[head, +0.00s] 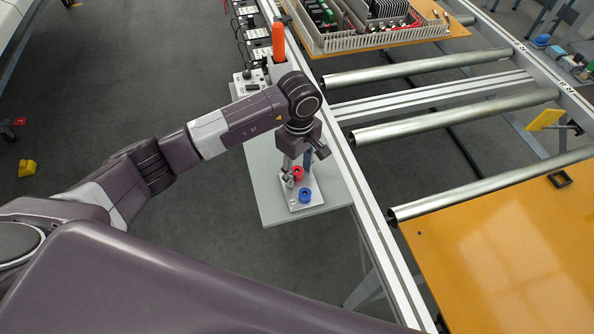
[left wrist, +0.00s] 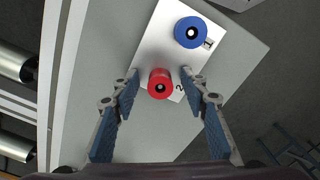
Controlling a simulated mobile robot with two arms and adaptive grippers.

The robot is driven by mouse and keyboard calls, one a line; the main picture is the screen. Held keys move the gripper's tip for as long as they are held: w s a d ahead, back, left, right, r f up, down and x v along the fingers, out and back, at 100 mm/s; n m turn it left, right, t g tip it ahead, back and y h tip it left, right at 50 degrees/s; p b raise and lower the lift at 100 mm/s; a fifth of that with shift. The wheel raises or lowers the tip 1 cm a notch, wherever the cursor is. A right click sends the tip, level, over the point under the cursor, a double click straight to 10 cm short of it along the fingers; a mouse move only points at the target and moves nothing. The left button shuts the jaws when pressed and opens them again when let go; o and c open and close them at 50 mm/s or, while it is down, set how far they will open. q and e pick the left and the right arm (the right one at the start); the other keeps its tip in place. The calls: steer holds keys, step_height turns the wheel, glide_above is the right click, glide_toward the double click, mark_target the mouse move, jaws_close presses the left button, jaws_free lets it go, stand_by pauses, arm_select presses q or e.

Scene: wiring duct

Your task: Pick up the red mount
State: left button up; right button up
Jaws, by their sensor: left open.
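The red mount (head: 297,173) is a small round piece with a dark centre hole. It sits on a white plate (head: 304,194) on a grey side shelf (head: 266,193). In the left wrist view the red mount (left wrist: 160,84) shows between the fingertips of my left gripper (left wrist: 160,80). The gripper is open, with one blue-grey finger on each side of the mount. In the head view my left gripper (head: 300,163) points down over the plate and partly covers it. I cannot tell whether the fingers touch the mount. My right gripper is in neither view.
A blue mount (head: 305,196) sits on the same plate, near the red one; it also shows in the left wrist view (left wrist: 189,32). An aluminium rail (head: 362,205) runs right beside the shelf. Metal rollers (head: 420,67) and an orange board (head: 505,255) lie beyond it.

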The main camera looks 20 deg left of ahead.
arm_select(q)
steer(key=c, duration=1)
steer(key=shift+r, duration=0.1)
step_height(320, 180, up, 19)
steer(key=b, duration=0.2)
steer(key=shift+b, duration=0.35)
steer(key=shift+r, duration=0.45)
step_height(320, 180, up, 6)
steer(key=f+p, duration=0.1)
steer(key=p, duration=0.3)
glide_above(298, 173)
steer(key=shift+w+r, duration=0.2)
steer(key=shift+r, duration=0.05)
